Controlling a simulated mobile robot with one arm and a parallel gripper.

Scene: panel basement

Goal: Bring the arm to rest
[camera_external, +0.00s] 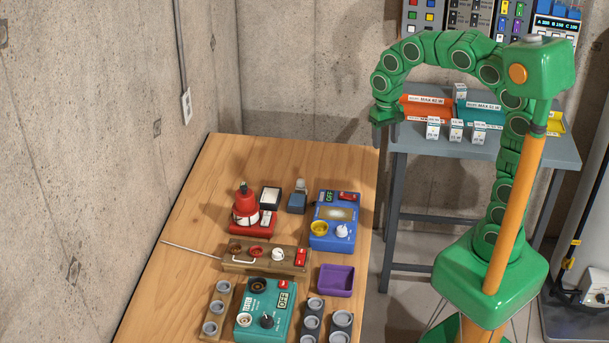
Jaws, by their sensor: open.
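My green segmented arm rises from its base at the right, arches over at the top and bends down at its left end. My gripper (384,116) is at that end, small in the picture, pointing down in front of the grey side table. It is open, and I see nothing held in it. It appears apart from the wooden table (190,215) and from the things on it, though its exact height is hard to tell.
The wooden table holds a blue device (335,220), a teal tester (265,308), a purple tray (336,280), a red device (247,212) and a wooden block (265,260) with a thin rod. The grey side table (402,140) holds coloured bins and small boxes. Concrete walls stand behind.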

